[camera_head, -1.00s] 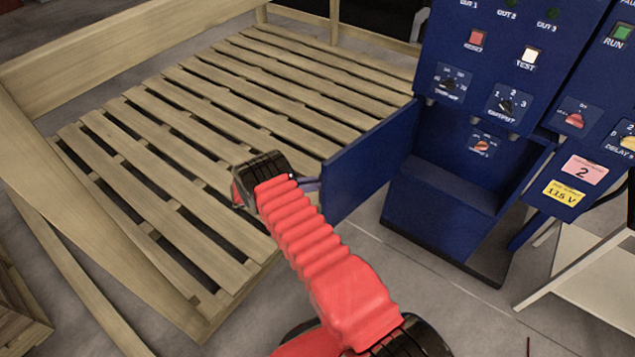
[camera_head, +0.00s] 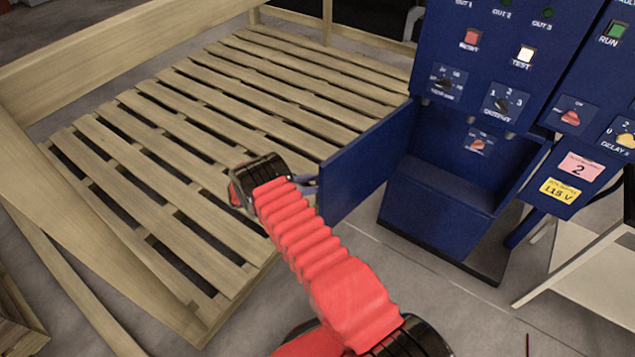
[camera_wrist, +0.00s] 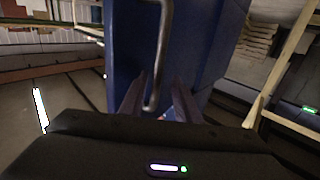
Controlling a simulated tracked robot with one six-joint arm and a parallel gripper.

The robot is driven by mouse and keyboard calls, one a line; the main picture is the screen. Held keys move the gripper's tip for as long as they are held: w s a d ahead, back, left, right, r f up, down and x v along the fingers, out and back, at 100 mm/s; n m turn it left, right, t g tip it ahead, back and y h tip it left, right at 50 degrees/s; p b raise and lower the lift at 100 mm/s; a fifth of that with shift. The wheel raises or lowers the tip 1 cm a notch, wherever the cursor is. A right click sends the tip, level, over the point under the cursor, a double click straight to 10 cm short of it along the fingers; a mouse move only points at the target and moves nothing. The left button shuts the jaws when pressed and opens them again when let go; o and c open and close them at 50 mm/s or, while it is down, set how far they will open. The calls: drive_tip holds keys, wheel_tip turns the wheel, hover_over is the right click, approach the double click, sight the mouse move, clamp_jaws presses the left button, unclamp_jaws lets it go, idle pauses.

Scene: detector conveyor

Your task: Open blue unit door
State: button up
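The blue unit (camera_head: 440,210) stands at the right in the head view. Its blue door (camera_head: 365,160) stands swung out to the left, with the compartment behind it exposed. My gripper (camera_head: 309,184) is at the door's free edge, and my arm hides part of it. In the wrist view, the blue door (camera_wrist: 205,50) fills the middle, with a grey bar handle (camera_wrist: 163,50) on it. The two fingers of my gripper (camera_wrist: 158,100) are apart, and the lower end of the handle shows between them. I cannot tell whether they touch it.
A slatted wooden pallet or crate (camera_head: 190,130) with raised side boards lies left of the door. A white table or stand (camera_head: 590,265) is at the lower right. Grey floor (camera_head: 400,290) is clear in front of the unit.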

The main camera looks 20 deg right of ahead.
drive_tip(key=w+a, duration=0.2)
drive_tip(key=a, duration=1.1)
drive_tip(key=shift+w+a, duration=0.25)
drive_tip(key=shift+w, duration=0.1)
drive_tip(key=shift+f, duration=0.1)
